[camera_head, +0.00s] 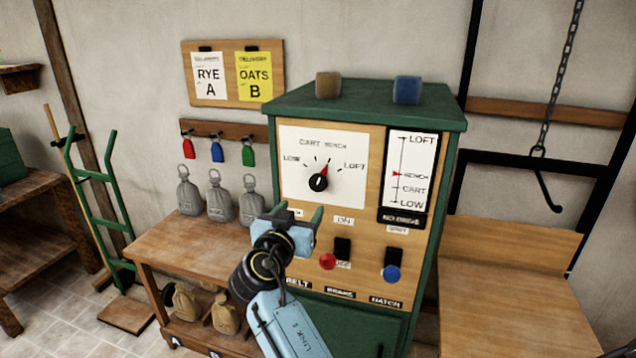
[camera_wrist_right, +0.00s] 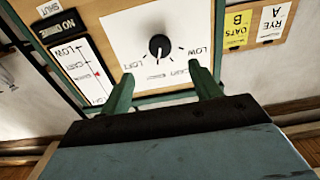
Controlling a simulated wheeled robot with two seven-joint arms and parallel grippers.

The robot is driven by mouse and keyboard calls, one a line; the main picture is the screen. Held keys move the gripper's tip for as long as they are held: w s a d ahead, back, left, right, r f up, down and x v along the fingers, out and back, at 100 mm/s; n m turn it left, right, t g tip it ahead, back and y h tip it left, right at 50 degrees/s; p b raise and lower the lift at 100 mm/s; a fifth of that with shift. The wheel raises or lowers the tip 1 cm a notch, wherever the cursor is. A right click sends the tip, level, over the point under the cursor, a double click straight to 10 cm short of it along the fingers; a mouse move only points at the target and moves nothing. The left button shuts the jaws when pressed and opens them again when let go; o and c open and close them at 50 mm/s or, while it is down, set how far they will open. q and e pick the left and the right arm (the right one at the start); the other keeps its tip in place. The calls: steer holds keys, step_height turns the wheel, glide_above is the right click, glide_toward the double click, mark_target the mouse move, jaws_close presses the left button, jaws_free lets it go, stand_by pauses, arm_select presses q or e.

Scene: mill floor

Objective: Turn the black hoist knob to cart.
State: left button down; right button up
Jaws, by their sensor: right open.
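The black hoist knob (camera_head: 318,182) sits on a white dial plate on the front of the green-framed control cabinet. The dial reads LOW, CART, BENCH and LOFT from left to right. The knob's red pointer leans slightly right of upright, towards BENCH. My right gripper (camera_head: 297,212) is below and left of the knob, apart from it, with its green fingers spread and empty. In the right wrist view the dial is upside down, and the knob (camera_wrist_right: 158,46) lies beyond the gap between the open fingers (camera_wrist_right: 163,86). My left gripper is out of view.
A level scale (camera_head: 411,170) right of the dial has its red marker at BENCH. Below are a red knob (camera_head: 327,261) and a blue knob (camera_head: 392,273). Grey sacks (camera_head: 220,203) stand on a wooden bench at the left. A hook (camera_head: 547,190) hangs at the right.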

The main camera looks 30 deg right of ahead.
mark_target(317, 186)
steer(key=p+x, duration=0.3)
steer(key=x, duration=1)
steer(key=shift+d, duration=0.15)
steer(key=c, duration=1)
steer(key=shift+o, duration=0.2)
